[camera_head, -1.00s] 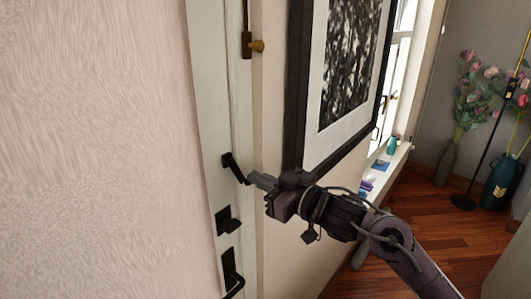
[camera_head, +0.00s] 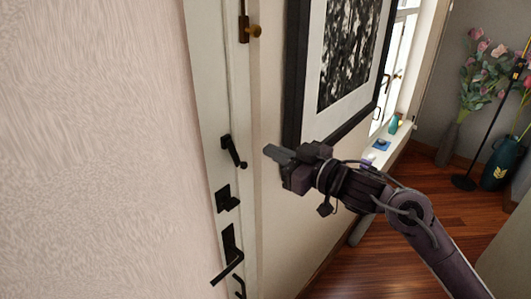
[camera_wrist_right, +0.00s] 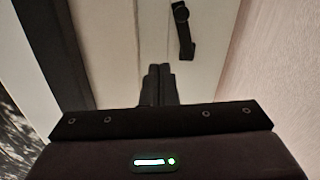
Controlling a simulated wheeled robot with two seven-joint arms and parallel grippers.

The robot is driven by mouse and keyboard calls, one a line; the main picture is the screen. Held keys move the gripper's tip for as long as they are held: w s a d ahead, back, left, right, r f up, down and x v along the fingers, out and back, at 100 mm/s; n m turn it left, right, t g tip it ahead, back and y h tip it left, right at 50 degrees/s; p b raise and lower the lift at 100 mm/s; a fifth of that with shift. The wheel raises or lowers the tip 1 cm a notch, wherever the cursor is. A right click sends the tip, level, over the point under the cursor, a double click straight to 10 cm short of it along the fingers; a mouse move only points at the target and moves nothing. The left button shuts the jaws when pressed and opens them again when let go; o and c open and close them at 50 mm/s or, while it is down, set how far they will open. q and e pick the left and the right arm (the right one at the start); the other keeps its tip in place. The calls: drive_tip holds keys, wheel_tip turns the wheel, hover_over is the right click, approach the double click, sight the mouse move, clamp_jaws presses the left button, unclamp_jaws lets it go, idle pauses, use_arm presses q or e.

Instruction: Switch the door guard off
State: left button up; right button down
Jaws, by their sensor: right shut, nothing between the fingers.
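The black door guard (camera_head: 233,152) is on the white door edge and frame. Its bar slants down to the right and ends in a small knob. In the right wrist view the guard (camera_wrist_right: 184,32) shows ahead, right of the fingertips. My right gripper (camera_head: 268,151) is shut and empty. In the head view its tips point left, a short gap to the right of the guard's knob, and do not appear to touch it. In the wrist view the closed fingers (camera_wrist_right: 160,72) stand side by side. My left gripper is not in view.
Below the guard are a black lock plate (camera_head: 227,198) and a black door handle (camera_head: 229,262). A brass knob (camera_head: 253,30) is above. A black-framed picture (camera_head: 294,95) hangs right of the door, close to my right gripper. Vases with flowers stand at the far right.

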drive_tip(key=b+v, duration=0.2)
drive_tip(key=v, duration=0.5)
drive_tip(key=shift+b, duration=0.3)
drive_tip(key=shift+f, duration=0.1)
